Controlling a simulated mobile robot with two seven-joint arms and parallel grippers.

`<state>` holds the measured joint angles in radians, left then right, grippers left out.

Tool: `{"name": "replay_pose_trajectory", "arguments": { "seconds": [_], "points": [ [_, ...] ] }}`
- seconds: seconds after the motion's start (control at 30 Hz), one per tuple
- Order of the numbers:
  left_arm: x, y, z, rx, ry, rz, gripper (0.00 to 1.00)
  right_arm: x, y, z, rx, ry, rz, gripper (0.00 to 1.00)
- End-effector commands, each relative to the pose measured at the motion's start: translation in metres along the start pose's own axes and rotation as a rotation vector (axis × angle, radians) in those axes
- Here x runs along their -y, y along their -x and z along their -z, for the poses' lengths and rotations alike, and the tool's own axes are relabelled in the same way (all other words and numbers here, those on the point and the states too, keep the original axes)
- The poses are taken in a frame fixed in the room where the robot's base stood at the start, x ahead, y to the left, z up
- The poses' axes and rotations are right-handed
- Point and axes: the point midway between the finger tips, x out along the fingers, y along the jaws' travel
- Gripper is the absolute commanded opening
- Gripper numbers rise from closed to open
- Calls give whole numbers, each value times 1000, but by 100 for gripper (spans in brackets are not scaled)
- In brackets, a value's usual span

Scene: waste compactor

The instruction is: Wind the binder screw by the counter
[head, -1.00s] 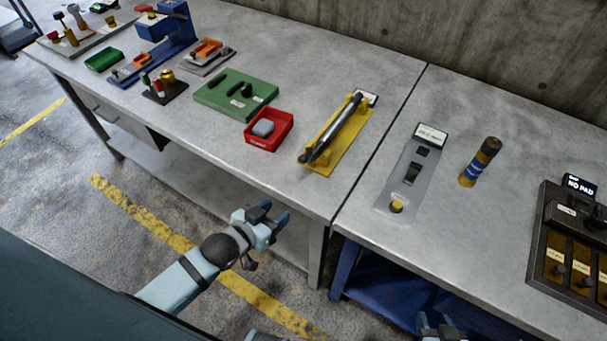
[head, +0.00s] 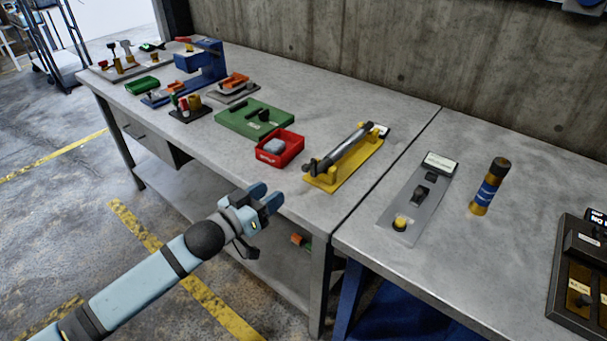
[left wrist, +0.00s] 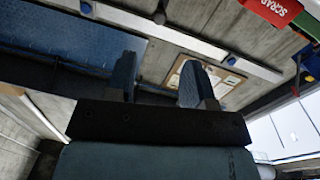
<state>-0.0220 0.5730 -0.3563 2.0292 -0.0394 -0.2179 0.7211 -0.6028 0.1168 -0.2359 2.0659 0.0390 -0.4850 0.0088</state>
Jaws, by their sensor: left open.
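A yellow stand (head: 351,165) carries a long dark rod (head: 340,146) lying along its top, near the right end of the left bench. It may be the binder screw, but its small parts are unclear. A small white-faced plate (head: 381,131) sits at its far end; I cannot read it or tell whether it is the counter. My left gripper (head: 266,198) is open and empty, in front of the bench's front edge and apart from the stand. In the left wrist view its two blue fingers (left wrist: 158,84) stand apart with nothing between them. My right gripper is out of view.
A red box (head: 279,149) with a grey block and a green plate (head: 248,118) lie left of the stand. A grey switch plate (head: 416,205) and a blue-banded cylinder (head: 489,187) stand on the right bench (head: 475,245). The concrete wall (head: 400,60) is behind.

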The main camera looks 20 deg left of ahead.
Motion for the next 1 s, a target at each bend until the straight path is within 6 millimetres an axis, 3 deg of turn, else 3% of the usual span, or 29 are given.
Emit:
{"name": "replay_pose_trajectory", "arguments": {
  "seconds": [0.5,0.7,1.0],
  "points": [
    [-1,-102,1,-1,-1,0,48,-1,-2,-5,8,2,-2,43],
    [0,-121,0,0,-1,0,48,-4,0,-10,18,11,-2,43],
    [0,-125,0,1,-1,0,48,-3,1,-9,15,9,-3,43]
  ]
}}
